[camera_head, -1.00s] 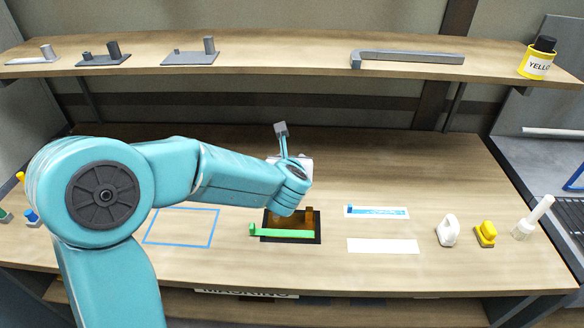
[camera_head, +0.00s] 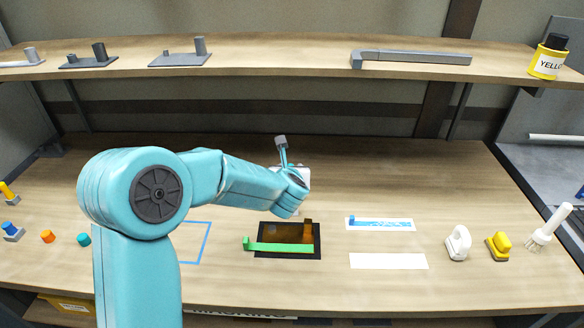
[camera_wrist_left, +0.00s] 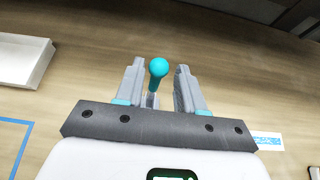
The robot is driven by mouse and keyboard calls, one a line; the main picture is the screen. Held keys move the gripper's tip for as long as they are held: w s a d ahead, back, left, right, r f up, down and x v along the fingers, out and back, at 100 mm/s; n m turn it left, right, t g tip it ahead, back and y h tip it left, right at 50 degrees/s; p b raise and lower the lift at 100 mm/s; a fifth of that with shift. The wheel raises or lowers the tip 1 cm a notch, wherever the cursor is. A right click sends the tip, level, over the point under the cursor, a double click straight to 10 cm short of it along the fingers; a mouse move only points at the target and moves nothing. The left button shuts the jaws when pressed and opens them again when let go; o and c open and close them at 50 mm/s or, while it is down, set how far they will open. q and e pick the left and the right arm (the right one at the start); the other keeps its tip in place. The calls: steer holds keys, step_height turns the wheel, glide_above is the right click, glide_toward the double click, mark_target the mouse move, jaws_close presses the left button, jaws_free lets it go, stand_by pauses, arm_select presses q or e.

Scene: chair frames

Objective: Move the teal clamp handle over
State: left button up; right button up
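The teal clamp handle (camera_wrist_left: 158,72) shows in the left wrist view as a round teal knob on a short stem. My left gripper (camera_wrist_left: 160,66) is open, with one grey finger on each side of the knob. Gaps show between the knob and both fingers. The lower part of the clamp is hidden behind the gripper's palm. My right gripper is in neither view.
On the bench (camera_head: 400,290) a black-framed panel (camera_head: 289,254) with a green strip (camera_head: 283,247) lies before my arm. A shelf (camera_head: 280,65) runs above.

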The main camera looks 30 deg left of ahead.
arm_select(q)
steer(key=shift+w+a+f, duration=0.1)
steer(key=shift+w+a, duration=0.05)
steer(key=shift+w, duration=0.05)
steer(key=shift+c, duration=1.2)
steer(key=shift+a+f, duration=0.1)
steer(key=shift+f, duration=0.05)
steer(key=c, duration=0.3)
steer(key=shift+w, duration=0.2)
steer(key=shift+w+a+f, duration=0.15)
steer(key=shift+w+a, duration=0.2)
steer(key=shift+w, duration=0.05)
steer(key=shift+w+a+f+b, duration=0.15)
steer(key=shift+w+a+b, duration=0.2)
steer(key=shift+w, duration=0.25)
steer(key=shift+w+a, duration=0.15)
steer(key=shift+w, duration=0.2)
